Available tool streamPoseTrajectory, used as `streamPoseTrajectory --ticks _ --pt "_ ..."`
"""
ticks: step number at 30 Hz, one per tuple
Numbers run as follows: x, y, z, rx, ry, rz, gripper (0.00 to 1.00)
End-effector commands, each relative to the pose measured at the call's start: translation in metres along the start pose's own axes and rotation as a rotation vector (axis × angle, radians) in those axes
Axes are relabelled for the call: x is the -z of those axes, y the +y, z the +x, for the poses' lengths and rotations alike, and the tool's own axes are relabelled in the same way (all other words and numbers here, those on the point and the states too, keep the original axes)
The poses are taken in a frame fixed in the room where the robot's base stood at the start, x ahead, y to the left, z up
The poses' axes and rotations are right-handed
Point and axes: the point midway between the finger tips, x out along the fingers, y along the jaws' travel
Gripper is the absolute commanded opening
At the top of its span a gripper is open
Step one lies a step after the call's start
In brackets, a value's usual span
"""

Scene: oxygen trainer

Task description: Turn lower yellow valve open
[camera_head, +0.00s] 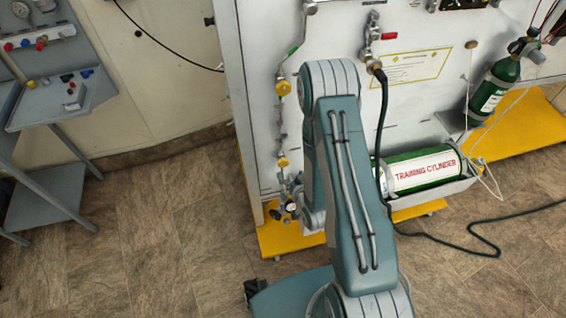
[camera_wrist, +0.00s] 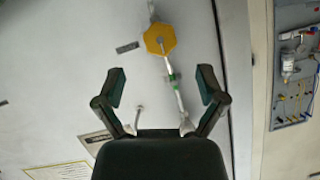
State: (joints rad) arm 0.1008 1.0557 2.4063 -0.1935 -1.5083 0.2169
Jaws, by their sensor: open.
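Two yellow valves sit on a vertical pipe on the white panel in the head view: an upper one (camera_head: 283,87) and the lower yellow valve (camera_head: 283,162). The lower one is just left of my arm. My gripper (camera_wrist: 161,85) is open and empty in the wrist view, its two fingers spread apart. I cannot tell for sure which valve this is. My arm hides my gripper in the head view.
A green training cylinder (camera_head: 425,170) lies in a tray right of my arm. A grey workbench (camera_head: 60,95) stands left. The floor between it and the panel is clear.

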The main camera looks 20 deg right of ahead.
Motion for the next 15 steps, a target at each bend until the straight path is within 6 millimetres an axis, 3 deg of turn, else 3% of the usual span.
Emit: streamPoseTrajectory --ticks 9,15 --pt "0.0 0.0 0.057 0.0 0.0 -0.001 0.89" --pt "0.0 0.0 0.074 0.0 -0.001 0.0 0.89"
